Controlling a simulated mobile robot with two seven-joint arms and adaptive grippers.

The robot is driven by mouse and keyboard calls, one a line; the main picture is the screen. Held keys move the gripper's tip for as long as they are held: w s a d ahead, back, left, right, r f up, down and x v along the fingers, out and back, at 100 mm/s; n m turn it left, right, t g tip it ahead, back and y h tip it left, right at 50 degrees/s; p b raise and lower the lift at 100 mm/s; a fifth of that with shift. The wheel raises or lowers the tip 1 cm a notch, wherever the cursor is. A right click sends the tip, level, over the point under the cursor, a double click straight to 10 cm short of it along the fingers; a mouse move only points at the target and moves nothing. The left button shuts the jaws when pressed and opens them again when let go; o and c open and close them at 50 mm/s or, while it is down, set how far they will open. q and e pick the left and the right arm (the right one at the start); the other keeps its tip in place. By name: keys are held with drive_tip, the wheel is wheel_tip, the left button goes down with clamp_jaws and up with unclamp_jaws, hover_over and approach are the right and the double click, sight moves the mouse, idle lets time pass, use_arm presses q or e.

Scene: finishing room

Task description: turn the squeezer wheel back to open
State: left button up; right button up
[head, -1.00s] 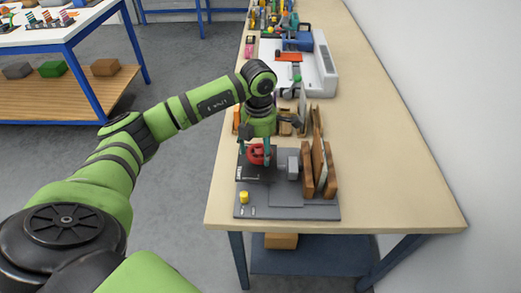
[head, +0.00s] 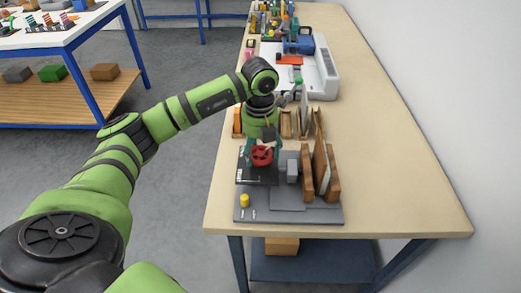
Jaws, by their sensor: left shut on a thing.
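The squeezer wheel (head: 262,156) is a small red handwheel at the back left of a dark grey fixture plate (head: 285,213) on the bench. My left gripper (head: 263,150) reaches down over the wheel from behind and is shut on it, its teal fingers on either side. The gripper hides part of the wheel's far rim. A grey block (head: 292,171) stands right of the wheel, beside upright brown boards (head: 322,168). My right gripper is not in view.
A yellow knob (head: 244,200) stands at the plate's front left. Wooden pieces (head: 289,122) in a rack stand close behind the gripper. A white machine (head: 318,75) is further back. The bench (head: 400,190) is clear on the right.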

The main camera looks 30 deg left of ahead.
sight(263, 156)
use_arm(q)
drive_tip(key=n, duration=0.5)
drive_tip(key=shift+s+d+f, duration=0.25)
drive_tip(key=shift+s+f, duration=0.05)
drive_tip(key=shift+f, duration=0.05)
drive_tip(key=shift+w+d+n, duration=0.1)
drive_tip(key=shift+n, duration=2.4)
drive_tip(key=o, duration=1.1)
drive_tip(key=shift+w+r, duration=0.1)
drive_tip(key=shift+o, duration=0.2)
drive_tip(key=shift+d+r, duration=0.15)
drive_tip(key=shift+a+r, duration=0.2)
wheel_tip(263, 156, up, 12)
drive_tip(key=shift+d+f, duration=0.15)
drive_tip(key=shift+f, duration=0.1)
